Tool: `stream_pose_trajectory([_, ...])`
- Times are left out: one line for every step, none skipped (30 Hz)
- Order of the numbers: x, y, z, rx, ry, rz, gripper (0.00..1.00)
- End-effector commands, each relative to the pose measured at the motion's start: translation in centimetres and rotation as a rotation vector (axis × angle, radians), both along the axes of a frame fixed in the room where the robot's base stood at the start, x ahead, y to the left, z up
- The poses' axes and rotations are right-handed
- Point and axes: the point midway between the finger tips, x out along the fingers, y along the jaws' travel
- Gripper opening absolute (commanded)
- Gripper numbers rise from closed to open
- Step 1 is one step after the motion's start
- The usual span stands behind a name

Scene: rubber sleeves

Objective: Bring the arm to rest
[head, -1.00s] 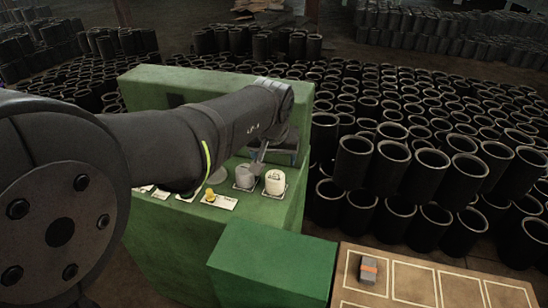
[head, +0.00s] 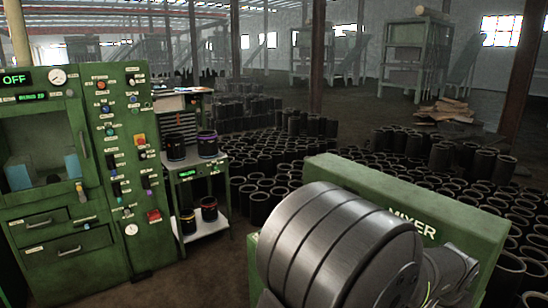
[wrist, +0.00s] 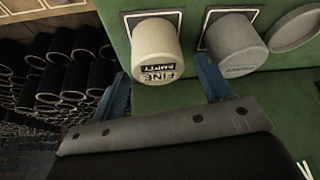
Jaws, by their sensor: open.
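My gripper (wrist: 165,92) shows in the wrist view with its two blue fingers spread wide and nothing between them. In the head view part of my arm fills the lower middle, and my gripper is out of that view.
A green mixer housing (head: 465,232) stands behind my arm. At left are a green control cabinet (head: 118,160) reading OFF and a small shelf cart (head: 205,165) with several dark pots. Many black rubber sleeves (head: 262,208) crowd the floor. A bare floor strip (head: 215,270) lies between.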

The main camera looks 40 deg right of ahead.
Motion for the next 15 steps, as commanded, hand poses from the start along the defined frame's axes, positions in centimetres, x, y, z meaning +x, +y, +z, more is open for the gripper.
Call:
stream_pose_trajectory([0.0,0.0,0.6,0.001,0.000,0.000,0.71])
stream_pose_trajectory([0.0,0.0,0.8,0.001,0.000,0.000,0.71])
stream_pose_trajectory([0.0,0.0,1.2,0.001,0.000,0.000,0.71])
stream_pose_trajectory([0.0,0.0,1.4,0.001,0.000,0.000,0.71])
stream_pose_trajectory([0.0,0.0,1.5,0.001,0.000,0.000,0.71])
stream_pose_trajectory([0.0,0.1,1.7,0.002,0.000,0.000,0.71])
stream_pose_trajectory([0.0,0.1,1.8,0.002,0.000,0.000,0.71])
stream_pose_trajectory([0.0,0.1,1.9,0.003,0.001,0.000,0.71])
stream_pose_trajectory([0.0,0.1,1.9,0.003,0.001,0.000,0.71])
stream_pose_trajectory([0.0,0.1,1.9,0.003,0.001,0.000,0.71])
stream_pose_trajectory([0.0,0.1,1.9,0.003,0.001,0.000,0.71])
stream_pose_trajectory([0.0,0.1,1.9,0.003,0.001,0.000,0.71])
stream_pose_trajectory([0.0,0.1,1.9,0.003,0.001,0.000,0.71])
stream_pose_trajectory([0.0,0.1,1.9,0.003,0.001,0.000,0.71])
stream_pose_trajectory([0.0,0.1,1.9,0.003,0.001,0.000,0.71])
